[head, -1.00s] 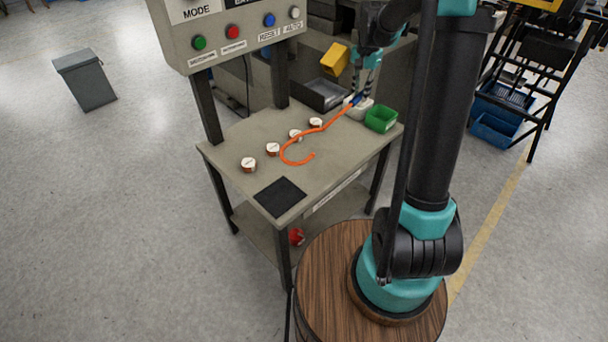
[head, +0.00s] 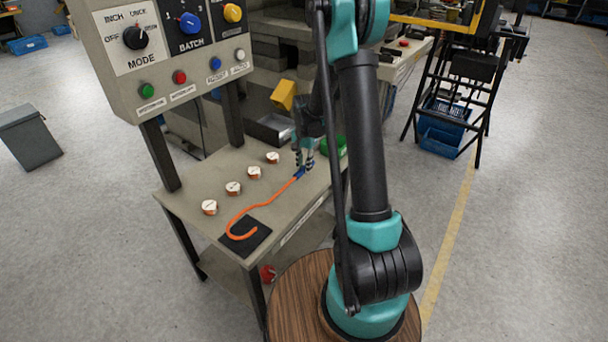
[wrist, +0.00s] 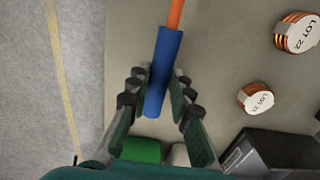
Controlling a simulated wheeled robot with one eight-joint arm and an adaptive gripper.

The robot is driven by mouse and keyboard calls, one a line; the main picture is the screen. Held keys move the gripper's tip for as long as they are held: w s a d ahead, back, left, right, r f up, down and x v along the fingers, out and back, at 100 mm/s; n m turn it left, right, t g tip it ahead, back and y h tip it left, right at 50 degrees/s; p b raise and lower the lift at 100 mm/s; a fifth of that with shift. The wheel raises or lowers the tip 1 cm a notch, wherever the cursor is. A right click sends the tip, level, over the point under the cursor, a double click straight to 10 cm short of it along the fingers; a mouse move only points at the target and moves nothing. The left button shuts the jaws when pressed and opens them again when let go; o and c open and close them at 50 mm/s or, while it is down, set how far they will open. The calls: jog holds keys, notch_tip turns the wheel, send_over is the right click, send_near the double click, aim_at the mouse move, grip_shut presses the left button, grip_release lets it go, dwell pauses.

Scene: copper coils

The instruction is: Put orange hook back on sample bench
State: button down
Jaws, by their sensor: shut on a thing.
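The orange hook (head: 262,205) is a long bent rod with a blue handle (wrist: 163,75). My gripper (head: 303,164) is shut on the blue handle near the right edge of the bench (head: 205,176). In the wrist view the handle lies between the fingers of my gripper (wrist: 158,86). The rod runs toward the front left, and its curved end is over the black pad (head: 258,234). I cannot tell whether the hook touches the bench top or hangs just above it.
Several copper coils (head: 233,188) with white tops stand in a row left of the hook. A green bin (head: 341,147) and a dark grey tray (head: 268,131) are toward the back. A control panel (head: 165,50) rises over the bench's left side.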

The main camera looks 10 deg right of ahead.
jog(key=shift+f, duration=2.1)
jog(key=c, duration=1.4)
grip_release()
jog(key=shift+o, duration=0.2)
